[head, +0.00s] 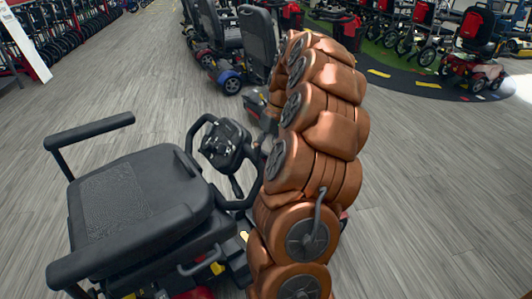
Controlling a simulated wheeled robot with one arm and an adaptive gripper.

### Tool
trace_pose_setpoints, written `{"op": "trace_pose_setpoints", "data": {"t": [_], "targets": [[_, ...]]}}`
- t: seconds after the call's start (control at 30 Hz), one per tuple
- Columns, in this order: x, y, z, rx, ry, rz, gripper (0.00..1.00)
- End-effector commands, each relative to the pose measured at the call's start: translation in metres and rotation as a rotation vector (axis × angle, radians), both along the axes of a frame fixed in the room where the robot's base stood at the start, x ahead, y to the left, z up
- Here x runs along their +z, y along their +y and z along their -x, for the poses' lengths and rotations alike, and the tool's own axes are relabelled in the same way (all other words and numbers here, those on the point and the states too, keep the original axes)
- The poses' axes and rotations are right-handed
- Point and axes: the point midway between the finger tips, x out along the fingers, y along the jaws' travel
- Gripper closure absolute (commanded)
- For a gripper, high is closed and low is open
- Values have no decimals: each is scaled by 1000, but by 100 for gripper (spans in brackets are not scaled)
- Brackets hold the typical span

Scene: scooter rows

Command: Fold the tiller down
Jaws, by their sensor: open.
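The scooter's tiller (226,146) stands raised in front of the black seat, with a dark control console and black loop handles on both sides. Its lower column is partly hidden by the seat and my arm. My copper arm rises from the bottom of the head view, bends over at the top and comes down on the far side. At its far end, a grey part of my gripper (262,118) shows just beyond the tiller's right side. Its fingertips are mostly hidden, and I see nothing held. I cannot tell whether it touches the tiller.
The near scooter's black seat (135,200) has armrests on both sides. More scooters (228,82) stand in a row behind. A red and black scooter (475,50) stands at the upper right, by a dark floor strip with yellow marks. Wood-look floor is clear at left and right.

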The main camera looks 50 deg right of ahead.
Motion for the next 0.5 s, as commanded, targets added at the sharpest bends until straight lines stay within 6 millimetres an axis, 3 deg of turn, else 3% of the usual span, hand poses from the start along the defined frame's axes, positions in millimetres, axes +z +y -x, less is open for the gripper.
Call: {"op": "trace_pose_setpoints", "data": {"t": [0.5], "targets": [[62,-17,4,-1,-2,3,43]]}}
